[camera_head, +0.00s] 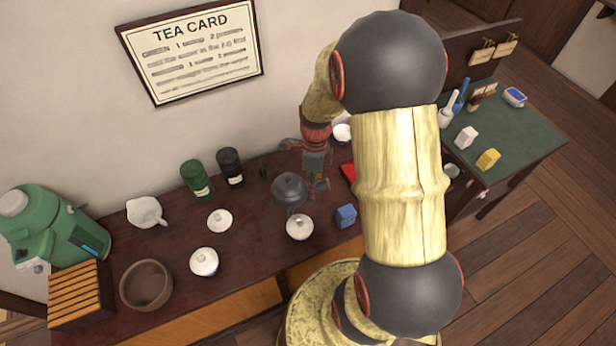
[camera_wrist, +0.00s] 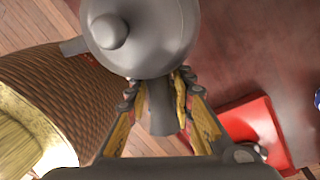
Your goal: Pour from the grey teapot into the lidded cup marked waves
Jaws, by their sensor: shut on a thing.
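The grey teapot (camera_head: 289,188) is at the middle of the dark table, just behind a lidded white cup (camera_head: 299,228). My gripper (camera_head: 318,185) is on its right side. In the wrist view my gripper (camera_wrist: 164,100) is shut on the handle of the grey teapot (camera_wrist: 150,40), and the lid and knob face the camera. The spout (camera_wrist: 72,46) points left there. Other white lidded cups (camera_head: 204,262) and (camera_head: 219,221) stand further left. Any wave marking is too small to make out. I cannot tell the teapot's height above the table.
A blue box (camera_head: 346,216) stands right of the near cup. A dark green canister (camera_head: 196,180) and a black canister (camera_head: 230,167) stand behind. A white pitcher (camera_head: 146,212), brown bowl (camera_head: 146,286) and green dispenser (camera_head: 50,232) are at left. A red item (camera_wrist: 252,128) lies near my gripper.

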